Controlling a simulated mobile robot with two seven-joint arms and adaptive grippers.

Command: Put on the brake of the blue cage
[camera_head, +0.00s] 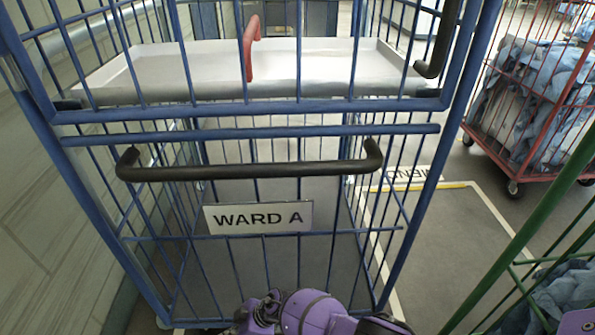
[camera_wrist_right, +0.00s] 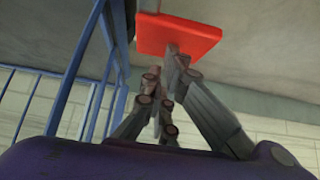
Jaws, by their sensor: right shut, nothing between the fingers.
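The blue cage (camera_head: 250,132) stands right in front of me, with a black push handle (camera_head: 250,171) and a "WARD A" sign (camera_head: 258,217). In the right wrist view a flat red pedal (camera_wrist_right: 180,35) sits beside a blue post of the cage (camera_wrist_right: 75,75). My right gripper (camera_wrist_right: 172,50) is shut and empty, its fingertips at the pedal's near edge. I cannot tell whether they touch it. In the head view only purple parts of my arm show at the bottom, low before the cage; they hide part of its lower edge. My left gripper is not in view.
A red cage (camera_head: 530,105) with blue cloth stands at the back right. A green cage (camera_head: 520,262) with cloth is close at the right. A tiled wall (camera_head: 45,215) runs along the left. Marked grey floor (camera_head: 440,235) lies clear between the cages.

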